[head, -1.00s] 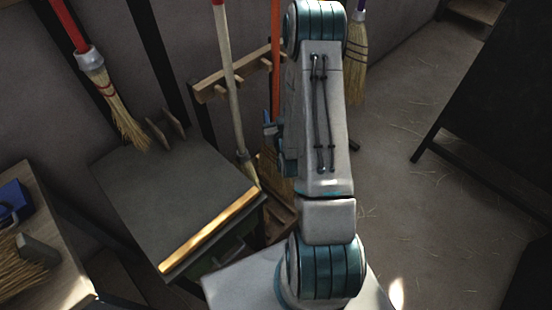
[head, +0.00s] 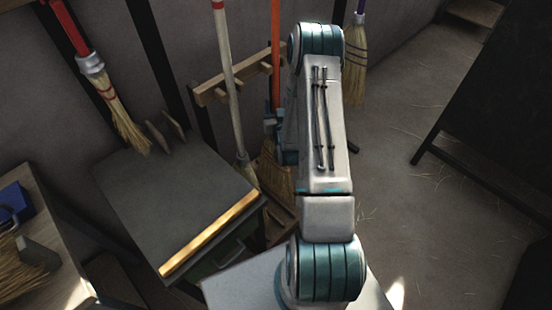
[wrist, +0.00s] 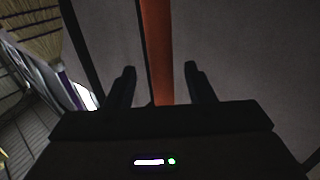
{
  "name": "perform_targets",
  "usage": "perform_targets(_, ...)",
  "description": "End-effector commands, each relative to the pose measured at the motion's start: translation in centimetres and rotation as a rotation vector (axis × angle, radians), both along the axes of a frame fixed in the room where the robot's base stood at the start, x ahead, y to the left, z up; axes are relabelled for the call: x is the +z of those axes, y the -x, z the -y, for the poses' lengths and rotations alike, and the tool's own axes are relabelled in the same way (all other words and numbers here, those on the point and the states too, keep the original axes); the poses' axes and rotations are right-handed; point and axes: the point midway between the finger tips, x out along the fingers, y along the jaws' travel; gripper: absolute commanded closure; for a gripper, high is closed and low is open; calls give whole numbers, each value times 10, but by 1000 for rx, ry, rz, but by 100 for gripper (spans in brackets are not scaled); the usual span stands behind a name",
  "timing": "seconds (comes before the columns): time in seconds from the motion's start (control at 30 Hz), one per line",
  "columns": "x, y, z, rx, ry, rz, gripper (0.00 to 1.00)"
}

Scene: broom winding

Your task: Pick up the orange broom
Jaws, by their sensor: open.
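The orange broom stands upright in a wooden rack, its orange handle (head: 276,55) just left of my arm in the head view. Its straw bristles (head: 275,172) show low beside my arm. In the wrist view the orange handle (wrist: 157,45) runs down between the two dark fingers of my gripper (wrist: 160,76), with a gap on each side. The fingers are apart and nothing is held. In the head view my gripper (head: 271,122) is small, at the handle just above the bristles, and partly hidden by my arm.
A wooden rack (head: 212,95) also holds a broom with a pale, red-topped handle (head: 229,80) to the left. A purple-handled broom (head: 355,55) hangs behind my arm to the right. A dark bench (head: 170,195) stands at left. The floor at right is mostly clear.

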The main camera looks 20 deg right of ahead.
Motion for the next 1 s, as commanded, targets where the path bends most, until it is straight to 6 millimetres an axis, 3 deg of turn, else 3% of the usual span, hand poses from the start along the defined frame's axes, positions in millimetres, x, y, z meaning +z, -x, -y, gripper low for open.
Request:
perform_targets(0.3, 3, -40, 9, 0, 1, 3, 52)
perform_targets(0.57, 2, -43, 10, 0, 0, 0, 52)
perform_targets(0.6, 2, -43, 10, 0, 1, 0, 54)
perform_targets(0.77, 2, -43, 10, 0, 1, 1, 99)
perform_targets(1.0, 2, -43, 10, 0, 1, 1, 100)
